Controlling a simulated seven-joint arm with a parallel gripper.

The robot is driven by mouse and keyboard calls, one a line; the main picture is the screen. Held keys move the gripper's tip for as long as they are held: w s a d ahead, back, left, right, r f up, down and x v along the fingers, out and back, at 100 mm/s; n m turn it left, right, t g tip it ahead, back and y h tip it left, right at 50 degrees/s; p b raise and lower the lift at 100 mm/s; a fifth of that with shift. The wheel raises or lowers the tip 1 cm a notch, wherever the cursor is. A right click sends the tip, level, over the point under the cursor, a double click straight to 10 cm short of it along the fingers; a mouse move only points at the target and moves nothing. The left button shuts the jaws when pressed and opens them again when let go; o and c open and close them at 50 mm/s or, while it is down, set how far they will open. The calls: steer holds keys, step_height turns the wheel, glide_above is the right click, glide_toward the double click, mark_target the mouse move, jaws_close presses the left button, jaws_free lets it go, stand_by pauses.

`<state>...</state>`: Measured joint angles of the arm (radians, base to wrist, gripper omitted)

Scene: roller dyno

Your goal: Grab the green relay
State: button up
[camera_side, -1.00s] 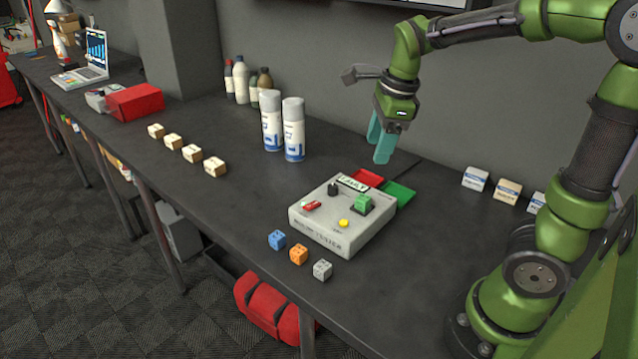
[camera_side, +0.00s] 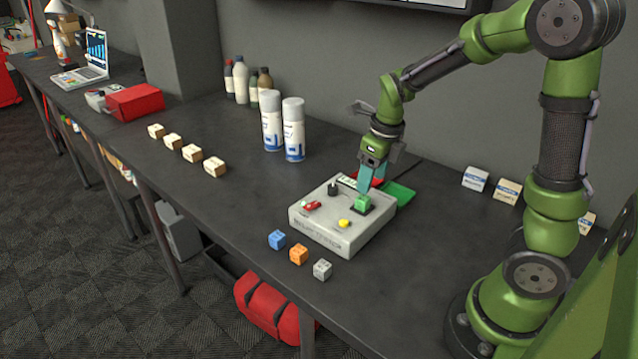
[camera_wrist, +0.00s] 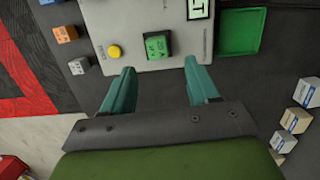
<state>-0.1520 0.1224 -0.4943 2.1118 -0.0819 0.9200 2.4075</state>
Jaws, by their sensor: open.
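The green relay (camera_side: 362,202) is a small green block on the top of the light grey box (camera_side: 328,240), on its right part. In the wrist view the relay (camera_wrist: 157,44) lies ahead of the fingertips, about midway between them, with dark lettering on its face. My gripper (camera_side: 364,183) points down just above and behind the relay in the side view. In the wrist view my gripper (camera_wrist: 160,77) has its two teal fingers well apart, with nothing between them. From the side I cannot tell the exact gap between the fingers and the relay.
On the box are a yellow button (camera_side: 344,223), a red switch (camera_side: 312,206) and a black knob (camera_side: 333,188). A green tray (camera_side: 400,195) and a red tray lie behind it. Blue (camera_side: 277,239), orange (camera_side: 298,254) and grey (camera_side: 322,269) blocks stand in front. Two spray cans (camera_side: 293,130) stand further back.

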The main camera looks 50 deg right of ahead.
mark_target(364, 197)
steer(key=shift+w+a+f, duration=0.1)
steer(key=shift+w+f, duration=0.15)
steer(key=shift+f, duration=0.8)
steer(key=shift+w+a+f, duration=0.1)
steer(key=shift+w+f, duration=0.1)
steer(key=shift+f, duration=0.8)
steer(key=shift+w+f, duration=0.25)
steer(key=shift+f, duration=0.8)
